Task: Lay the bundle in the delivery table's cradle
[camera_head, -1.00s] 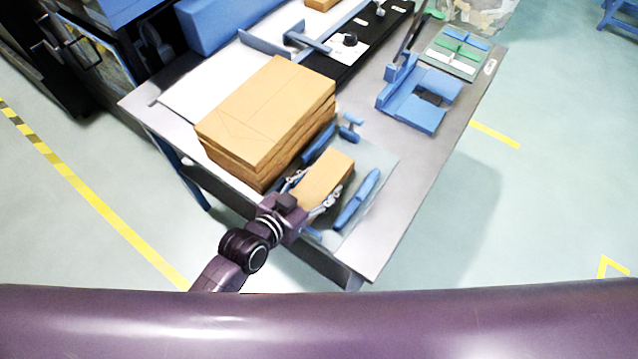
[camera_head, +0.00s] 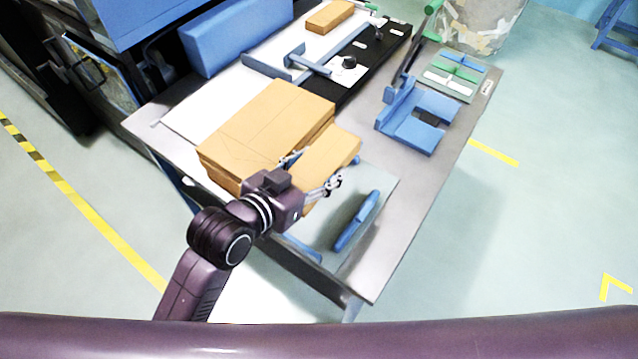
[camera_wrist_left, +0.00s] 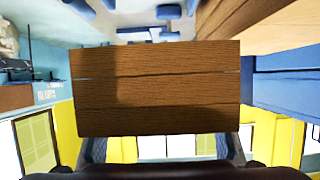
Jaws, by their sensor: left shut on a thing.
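My left gripper (camera_head: 311,172) is shut on a brown kraft bundle (camera_head: 328,152). It holds the bundle above the grey plate at the table's near end, beside a taller brown stack. The bundle also fills the middle of the left wrist view (camera_wrist_left: 155,90), with seams along its face. A blue holder (camera_head: 412,137) with raised sides and a gap stands empty on the right of the table; I cannot tell if it is the task's cradle. My right gripper is not in view.
The tall brown stack (camera_head: 265,120) stands just left of the bundle. A blue bar (camera_head: 357,220) stands on the grey plate (camera_head: 330,225). A blue T-shaped fixture (camera_head: 300,62) and a small brown block (camera_head: 330,16) lie farther back.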

